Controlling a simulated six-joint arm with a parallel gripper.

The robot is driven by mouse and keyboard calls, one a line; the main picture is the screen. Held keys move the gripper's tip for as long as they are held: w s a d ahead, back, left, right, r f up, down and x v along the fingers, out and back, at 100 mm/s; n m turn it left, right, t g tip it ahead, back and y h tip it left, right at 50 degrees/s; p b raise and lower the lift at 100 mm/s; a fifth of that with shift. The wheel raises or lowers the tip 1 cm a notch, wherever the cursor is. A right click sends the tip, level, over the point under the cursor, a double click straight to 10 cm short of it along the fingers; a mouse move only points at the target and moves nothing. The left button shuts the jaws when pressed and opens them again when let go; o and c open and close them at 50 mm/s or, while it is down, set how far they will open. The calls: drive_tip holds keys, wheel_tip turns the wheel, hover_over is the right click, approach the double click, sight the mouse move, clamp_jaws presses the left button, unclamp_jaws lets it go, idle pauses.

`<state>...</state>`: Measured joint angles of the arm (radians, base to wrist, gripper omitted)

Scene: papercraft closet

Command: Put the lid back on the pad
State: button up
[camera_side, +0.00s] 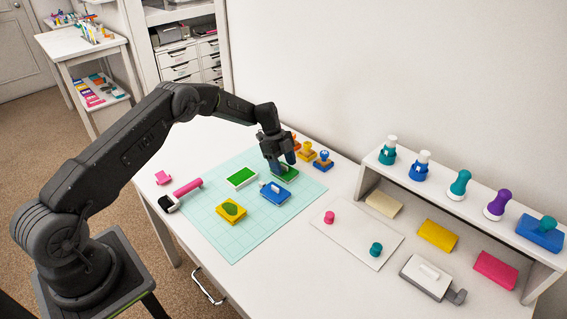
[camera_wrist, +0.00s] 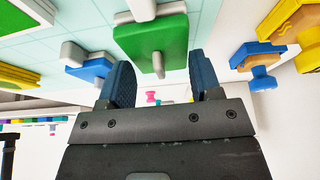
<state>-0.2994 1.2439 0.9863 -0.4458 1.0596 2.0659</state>
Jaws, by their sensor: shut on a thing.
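A green lid (camera_side: 286,173) is held at my gripper (camera_side: 279,163), over or on the far right part of the mat; I cannot tell whether it touches the mat. In the wrist view the green lid (camera_wrist: 150,38), with a light grey knob, lies at the tips of my gripper's two blue fingers (camera_wrist: 162,62). The fingers stand at either side of it, and their exact contact is hard to see. A bare green pad with a white rim (camera_side: 242,177) lies open on the mat, left of my gripper. Its corner also shows in the wrist view (camera_wrist: 30,8).
A blue block with a white handle (camera_side: 275,192) and a yellow block (camera_side: 231,211) lie near the pad. Stamps (camera_side: 323,161) stand just right of my gripper. A pink roller (camera_side: 187,187) lies left. The front of the mat (camera_side: 240,245) is clear.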

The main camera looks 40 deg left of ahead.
drive_tip(key=shift+f, duration=0.1)
idle(0.7)
drive_tip(key=o, duration=1)
drive_tip(key=shift+o, duration=0.2)
drive_tip(key=shift+o, duration=0.8)
drive_tip(key=shift+r, duration=3)
drive_tip(key=shift+c, duration=0.3)
